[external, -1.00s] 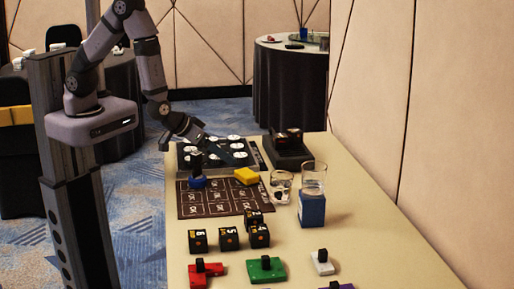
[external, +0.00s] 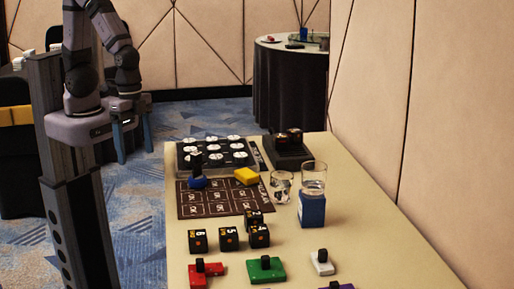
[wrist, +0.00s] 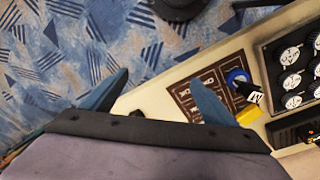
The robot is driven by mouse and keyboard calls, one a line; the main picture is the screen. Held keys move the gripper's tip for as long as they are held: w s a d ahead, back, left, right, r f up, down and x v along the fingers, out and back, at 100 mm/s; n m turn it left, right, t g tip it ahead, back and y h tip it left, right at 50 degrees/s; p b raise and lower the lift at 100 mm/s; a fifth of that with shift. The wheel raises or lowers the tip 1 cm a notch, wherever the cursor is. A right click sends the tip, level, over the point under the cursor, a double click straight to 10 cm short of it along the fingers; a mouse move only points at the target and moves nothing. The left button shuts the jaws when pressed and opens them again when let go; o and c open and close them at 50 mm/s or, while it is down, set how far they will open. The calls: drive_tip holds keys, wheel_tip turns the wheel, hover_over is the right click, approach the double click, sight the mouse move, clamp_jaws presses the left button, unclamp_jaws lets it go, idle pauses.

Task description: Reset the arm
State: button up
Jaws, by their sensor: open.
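My gripper (external: 133,140) is open and empty in the external view. It hangs pointing down close to my base column, left of the table and apart from everything on it. In the wrist view my gripper's two blue fingers (wrist: 155,98) are spread wide, with carpet and the table's edge beyond them. My arm is folded up above its base in the external view.
The table (external: 345,240) holds a board of white discs (external: 216,152), a dark grid mat (external: 215,205), a yellow block (external: 246,176), a blue-based piece (external: 197,183), glasses (external: 313,178), a blue box (external: 312,210) and several black cubes (external: 228,239). Carpeted floor left of the table is free.

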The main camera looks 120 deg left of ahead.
drive_tip(key=s, duration=0.2)
drive_tip(key=shift+s+a+r+m+g+y, duration=0.3)
drive_tip(key=shift+s+a+r+m+g, duration=0.05)
drive_tip(key=shift+s+r+m+g, duration=0.05)
